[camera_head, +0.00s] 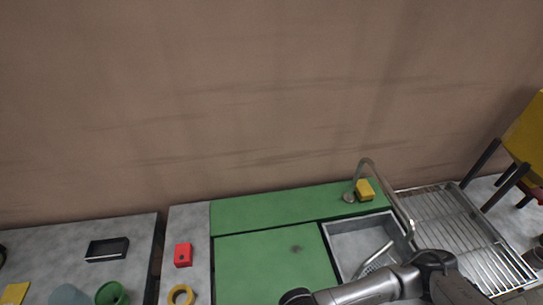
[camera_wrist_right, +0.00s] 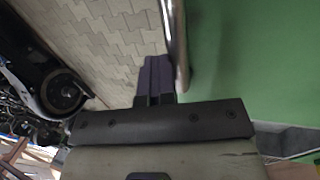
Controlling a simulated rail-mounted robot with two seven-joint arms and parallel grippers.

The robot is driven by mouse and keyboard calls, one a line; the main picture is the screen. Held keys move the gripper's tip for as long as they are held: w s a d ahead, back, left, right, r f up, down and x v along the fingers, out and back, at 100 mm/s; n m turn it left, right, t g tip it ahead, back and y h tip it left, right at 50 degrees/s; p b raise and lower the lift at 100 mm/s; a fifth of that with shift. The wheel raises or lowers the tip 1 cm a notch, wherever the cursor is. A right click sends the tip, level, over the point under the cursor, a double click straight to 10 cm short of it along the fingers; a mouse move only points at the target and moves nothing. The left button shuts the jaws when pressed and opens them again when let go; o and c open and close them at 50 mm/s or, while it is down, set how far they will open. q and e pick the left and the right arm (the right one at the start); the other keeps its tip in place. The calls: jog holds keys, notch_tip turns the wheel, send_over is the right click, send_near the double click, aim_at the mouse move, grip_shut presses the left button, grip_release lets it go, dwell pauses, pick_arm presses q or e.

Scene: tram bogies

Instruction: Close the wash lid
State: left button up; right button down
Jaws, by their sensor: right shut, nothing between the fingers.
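A flat green panel (camera_head: 270,265) lies left of the sink basin (camera_head: 350,240) in the head view. It may be the wash lid, but I cannot tell for sure. The basin is uncovered, with a curved metal tap (camera_head: 366,163) behind it. In the right wrist view, a large green surface (camera_wrist_right: 250,60) fills the right side, with a rounded metal bar or edge (camera_wrist_right: 176,45) along its left border. My right gripper (camera_wrist_right: 157,62) is shut and empty, its purple fingers close beside that metal edge; contact is unclear. My left gripper is out of view.
A wire drying rack (camera_head: 450,225) is right of the basin, with a yellow block (camera_head: 365,189) behind the basin. A red box (camera_head: 183,255) and yellow ring (camera_head: 180,294) lie left of the green top. Paved floor (camera_wrist_right: 110,40) shows beside the gripper.

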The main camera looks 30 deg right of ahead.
jog(key=p+v, duration=0.3)
jog(key=v, duration=0.1)
jog(key=shift+s+r, duration=0.1)
jog(key=shift+r, duration=0.3)
jog(key=s+a+r, duration=0.3)
jog(key=s+r, duration=0.1)
jog(key=s, duration=0.4)
jog(key=shift+r, duration=0.3)
